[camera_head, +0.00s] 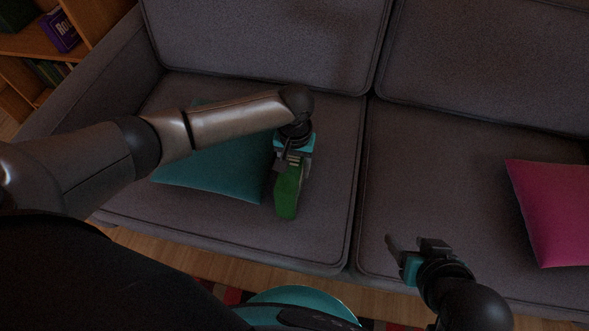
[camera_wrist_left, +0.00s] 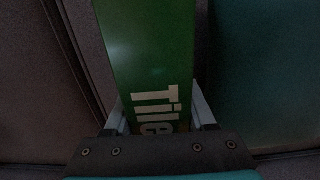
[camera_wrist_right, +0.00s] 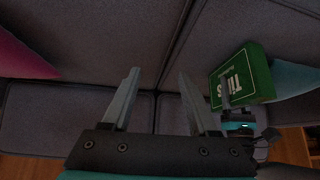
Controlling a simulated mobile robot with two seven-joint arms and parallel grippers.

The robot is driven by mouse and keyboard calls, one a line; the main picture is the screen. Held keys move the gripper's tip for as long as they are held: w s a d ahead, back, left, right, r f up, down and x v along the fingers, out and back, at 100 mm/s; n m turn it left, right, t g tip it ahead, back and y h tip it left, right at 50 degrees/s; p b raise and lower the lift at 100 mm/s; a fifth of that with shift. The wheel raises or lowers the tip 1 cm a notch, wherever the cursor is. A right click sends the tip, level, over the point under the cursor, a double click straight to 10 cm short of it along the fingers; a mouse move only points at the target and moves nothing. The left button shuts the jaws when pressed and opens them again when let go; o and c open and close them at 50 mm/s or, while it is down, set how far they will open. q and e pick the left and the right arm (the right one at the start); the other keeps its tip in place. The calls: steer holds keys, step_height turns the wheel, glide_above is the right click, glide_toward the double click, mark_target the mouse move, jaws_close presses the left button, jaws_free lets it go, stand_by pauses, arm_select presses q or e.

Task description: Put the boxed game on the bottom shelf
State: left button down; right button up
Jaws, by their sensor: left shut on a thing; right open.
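The boxed game is a green box (camera_head: 288,190) with white lettering, held over the left sofa cushion in the head view. My left gripper (camera_head: 291,160) is shut on it. In the left wrist view the green box (camera_wrist_left: 150,60) sits between both fingers, with part of the word "Tile" showing. The right wrist view also shows the box (camera_wrist_right: 242,78) at the right. My right gripper (camera_head: 395,250) is open and empty over the front of the right cushion. A shelf unit (camera_head: 88,22) shows at the top left; its lowest part is cut off.
The grey sofa (camera_head: 270,50) fills most of the view, and its left arm (camera_head: 85,95) stands between the cushions and the shelf. A teal pillow (camera_head: 215,170) lies beside the box. A pink pillow (camera_head: 550,210) lies at the right. A purple box (camera_head: 62,32) and several books (camera_head: 50,72) occupy the shelves.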

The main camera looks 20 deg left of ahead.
arm_select(q)
steer(key=shift+f, duration=0.4)
steer(key=shift+f, duration=0.2)
steer(key=shift+c, duration=1.1)
jaws_free()
